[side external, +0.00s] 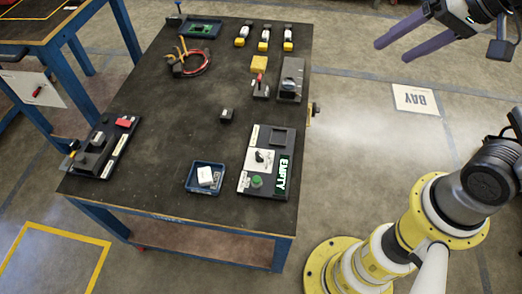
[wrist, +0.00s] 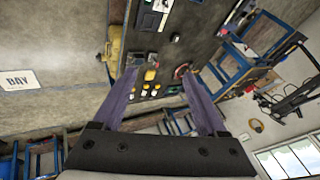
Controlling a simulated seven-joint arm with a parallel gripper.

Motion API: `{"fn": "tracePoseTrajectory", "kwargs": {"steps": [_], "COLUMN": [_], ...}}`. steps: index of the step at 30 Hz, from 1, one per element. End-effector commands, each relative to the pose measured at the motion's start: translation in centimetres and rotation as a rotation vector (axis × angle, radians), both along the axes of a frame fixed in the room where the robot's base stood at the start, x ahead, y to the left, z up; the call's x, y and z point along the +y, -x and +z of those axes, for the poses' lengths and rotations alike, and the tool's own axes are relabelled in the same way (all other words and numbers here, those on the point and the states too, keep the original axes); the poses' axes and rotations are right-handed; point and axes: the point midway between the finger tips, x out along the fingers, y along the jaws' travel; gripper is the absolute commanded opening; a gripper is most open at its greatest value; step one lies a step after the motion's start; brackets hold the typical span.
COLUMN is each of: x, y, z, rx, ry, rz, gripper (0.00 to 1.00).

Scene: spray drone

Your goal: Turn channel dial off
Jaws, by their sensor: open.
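The black dial (side external: 260,158) sits on a white plate on a dark panel (side external: 251,185) at the front right of the table. Its pointer setting is too small to read. My gripper (side external: 392,52), with two purple fingers, is open and empty, high up to the right of the table and far from the dial. In the wrist view my open fingers (wrist: 163,72) frame the distant table; the dial cannot be made out there.
A blue tray (side external: 191,190) with a white block stands left of the panel. A small black block (side external: 227,115), a grey device (side external: 292,80) and a yellow block (side external: 259,64) stand farther back. The table's middle is mostly clear.

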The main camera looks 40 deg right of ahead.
Motion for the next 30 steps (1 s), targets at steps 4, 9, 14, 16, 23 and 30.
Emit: {"fn": "tracePoseTrajectory", "kwargs": {"steps": [4, 9, 14, 16, 23, 30], "x": [1.6, 3.6, 5.4, 6.2, 8.2, 8.8], "y": [-5.3, -12.2, -18.0, -20.0, -23.4, -21.7], "z": [-0.2, -2.9, -8.0, -10.9, -22.4, -30.2], "rx": [0.081, 0.216, 0.361, 0.425, 0.627, 0.763], "ry": [-0.17, -0.356, -0.482, -0.52, -0.555, -0.498], "rz": [-0.155, -0.355, -0.535, -0.607, -0.772, -0.814], "gripper": [0.75, 0.75, 0.75, 0.75, 0.75, 0.75]}}
